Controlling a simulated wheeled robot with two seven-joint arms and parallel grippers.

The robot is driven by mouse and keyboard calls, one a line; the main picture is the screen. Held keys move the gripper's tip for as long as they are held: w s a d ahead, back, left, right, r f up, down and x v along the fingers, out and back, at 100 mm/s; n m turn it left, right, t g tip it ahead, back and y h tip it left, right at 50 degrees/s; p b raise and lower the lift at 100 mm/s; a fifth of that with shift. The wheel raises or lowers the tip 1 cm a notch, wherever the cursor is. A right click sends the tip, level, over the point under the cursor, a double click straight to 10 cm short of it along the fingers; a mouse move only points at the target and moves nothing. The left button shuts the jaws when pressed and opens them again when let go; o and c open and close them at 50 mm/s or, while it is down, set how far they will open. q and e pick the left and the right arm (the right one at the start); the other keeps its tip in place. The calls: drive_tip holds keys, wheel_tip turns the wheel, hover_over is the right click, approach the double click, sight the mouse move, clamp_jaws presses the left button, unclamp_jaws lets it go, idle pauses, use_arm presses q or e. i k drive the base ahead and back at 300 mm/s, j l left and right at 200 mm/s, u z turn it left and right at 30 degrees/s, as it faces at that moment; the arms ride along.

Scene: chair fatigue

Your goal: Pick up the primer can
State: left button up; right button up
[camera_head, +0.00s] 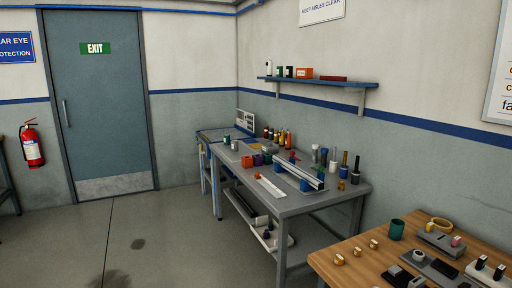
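I cannot tell which thing is the primer can, as no label is legible at this distance. Several small bottles or cans in orange, red and dark colours (278,136) stand upright along the back of the grey workbench (300,205). A white and green container (227,141) stands on the far bench section. A green cylinder (397,229) stands upright on the wooden table at the lower right. Small white and green containers (279,71) stand on the wall shelf. Neither of my grippers is in view.
The wooden table (335,273) at the lower right holds yellow tape (441,224) and several small parts. A blue shelf (330,83) hangs above the grey bench. Open floor (160,235) lies left of the bench, before a door (97,100). A fire extinguisher (32,146) hangs at left.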

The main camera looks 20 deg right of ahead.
sight(235, 143)
drive_tip(key=i, duration=2.7)
